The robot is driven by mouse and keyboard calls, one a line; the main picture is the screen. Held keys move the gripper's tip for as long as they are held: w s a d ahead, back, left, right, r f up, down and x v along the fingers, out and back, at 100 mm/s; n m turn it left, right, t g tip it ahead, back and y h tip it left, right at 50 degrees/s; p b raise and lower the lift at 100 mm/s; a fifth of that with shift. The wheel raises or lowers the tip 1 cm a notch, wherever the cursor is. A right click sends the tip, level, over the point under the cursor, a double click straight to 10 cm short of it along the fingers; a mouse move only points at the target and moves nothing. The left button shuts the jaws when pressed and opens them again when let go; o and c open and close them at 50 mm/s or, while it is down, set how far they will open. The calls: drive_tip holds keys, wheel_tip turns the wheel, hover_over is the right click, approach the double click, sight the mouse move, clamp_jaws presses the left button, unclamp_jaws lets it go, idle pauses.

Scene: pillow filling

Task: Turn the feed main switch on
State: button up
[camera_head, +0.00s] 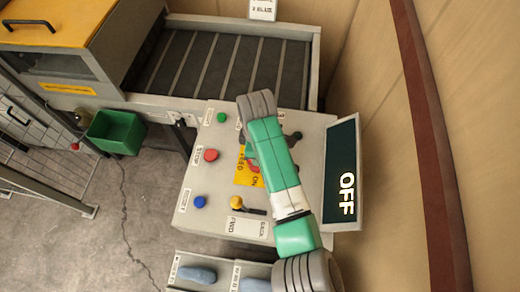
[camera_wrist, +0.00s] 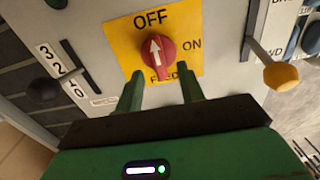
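The feed main switch is a red rotary knob (camera_wrist: 155,52) with a white arrow, on a yellow plate (camera_wrist: 190,20) marked OFF, ON and FEED. In the wrist view the arrow points to OFF. In the head view my arm covers part of the yellow plate (camera_head: 243,178), and only a little of the knob shows. My gripper (camera_wrist: 160,86) is open and empty. Its two green fingers are spread just short of the knob, one toward each side. I see no clear contact with it.
A display (camera_head: 341,178) right of the panel reads OFF. Near the switch are a yellow-knobbed lever (camera_wrist: 281,76), a black-knobbed lever (camera_wrist: 43,90) with a numbered scale, and red (camera_head: 211,155), green (camera_head: 222,117) and blue (camera_head: 200,202) buttons. A conveyor (camera_head: 215,65) lies behind.

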wheel_tip(320, 180, down, 5)
drive_tip(key=shift+w+f, duration=0.1)
clamp_jaws()
